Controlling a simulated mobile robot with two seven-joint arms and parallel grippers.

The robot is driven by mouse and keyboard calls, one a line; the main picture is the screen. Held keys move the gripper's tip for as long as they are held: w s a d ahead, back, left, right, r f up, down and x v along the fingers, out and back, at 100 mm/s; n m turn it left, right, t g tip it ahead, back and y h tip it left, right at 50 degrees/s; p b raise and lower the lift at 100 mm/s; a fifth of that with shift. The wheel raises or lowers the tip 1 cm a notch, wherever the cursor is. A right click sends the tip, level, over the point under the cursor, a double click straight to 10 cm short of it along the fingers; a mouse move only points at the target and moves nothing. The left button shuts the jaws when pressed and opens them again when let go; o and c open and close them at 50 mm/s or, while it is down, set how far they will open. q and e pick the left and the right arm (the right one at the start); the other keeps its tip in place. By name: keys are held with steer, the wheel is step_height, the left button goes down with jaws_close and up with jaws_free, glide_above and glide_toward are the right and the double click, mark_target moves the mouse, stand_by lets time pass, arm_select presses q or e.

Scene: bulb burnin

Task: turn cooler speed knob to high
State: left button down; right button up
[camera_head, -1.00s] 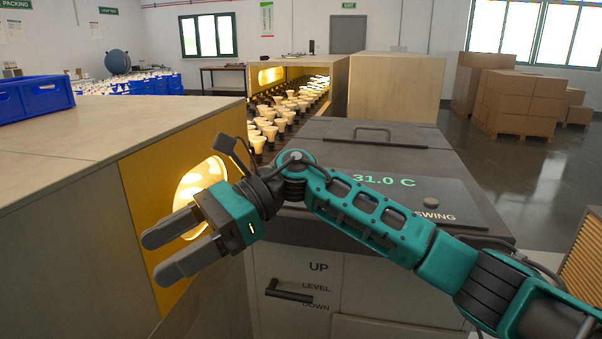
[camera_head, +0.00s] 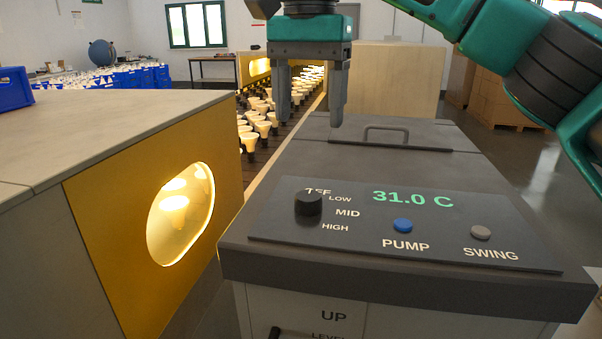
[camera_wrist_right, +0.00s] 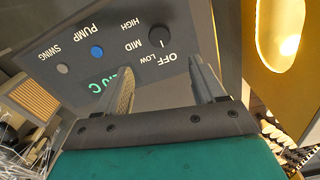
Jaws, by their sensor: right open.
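The speed knob (camera_head: 308,204) is a round black knob at the left of the cooler's dark control panel (camera_head: 350,248). The labels OFF, LOW, MID and HIGH run around it; the OFF label is partly hidden behind it. The knob also shows in the right wrist view (camera_wrist_right: 159,37), with a small pale mark that seems to face OFF. My right gripper (camera_head: 311,118) is open and empty, fingers pointing down, above and beyond the knob and apart from it. Its two fingers (camera_wrist_right: 162,85) also show in the wrist view. My left gripper is out of view.
A blue PUMP button (camera_head: 403,225) and a grey SWING button (camera_head: 480,232) sit right of the knob. The display reads 31.0 C. A lid handle (camera_head: 386,134) stands up behind the panel. The yellow-fronted cabinet (camera_head: 105,240) with a glowing window is close on the left.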

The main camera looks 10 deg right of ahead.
steer(key=b, duration=0.2)
glide_above(308, 195)
step_height(308, 195, down, 6)
steer(key=shift+s+f, duration=0.1)
steer(key=shift+f, duration=0.1)
step_height(308, 195, down, 5)
steer(key=shift+f+b, duration=0.2)
steer(key=shift+b, duration=0.1)
steer(key=shift+f, duration=0.5)
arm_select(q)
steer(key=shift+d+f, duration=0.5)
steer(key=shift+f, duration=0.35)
arm_select(e)
steer(key=c, duration=1.1)
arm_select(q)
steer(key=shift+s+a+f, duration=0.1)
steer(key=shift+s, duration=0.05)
arm_select(e)
steer(key=shift+o, duration=0.2)
